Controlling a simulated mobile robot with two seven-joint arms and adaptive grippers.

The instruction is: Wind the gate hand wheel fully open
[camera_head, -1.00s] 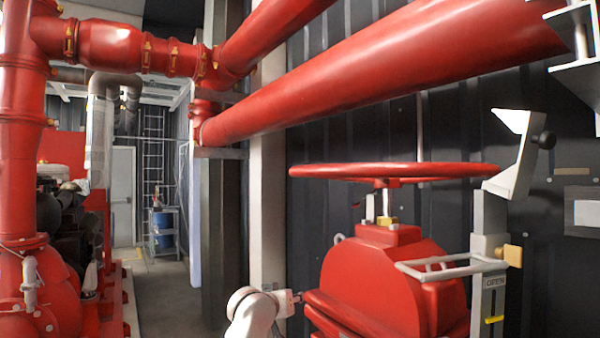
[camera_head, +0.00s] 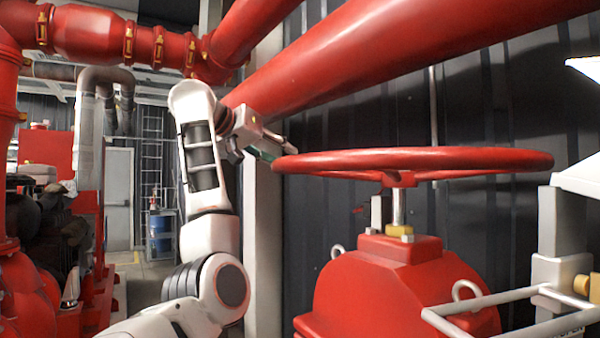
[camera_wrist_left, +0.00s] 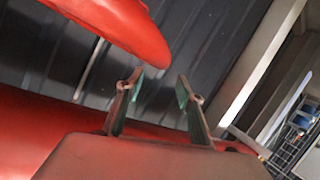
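The red gate hand wheel (camera_head: 412,160) lies flat on a silver stem above a red valve body (camera_head: 400,282) in the head view. My left arm reaches up from below, and my left gripper (camera_head: 278,148) is at the wheel's left edge. In the left wrist view, the two fingers of my left gripper (camera_wrist_left: 160,88) stand apart with nothing between them. The wheel's rounded red rim (camera_wrist_left: 130,30) shows just beyond the fingertips, nearer the left finger; I cannot tell whether they touch. My right gripper is out of view.
Thick red pipes (camera_head: 400,65) cross above the wheel, and a dark ribbed wall stands behind it. A grey post with a pale bracket (camera_head: 562,225) and a rail (camera_head: 500,301) are at the right. A pale column (camera_head: 262,235) stands behind my left arm.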

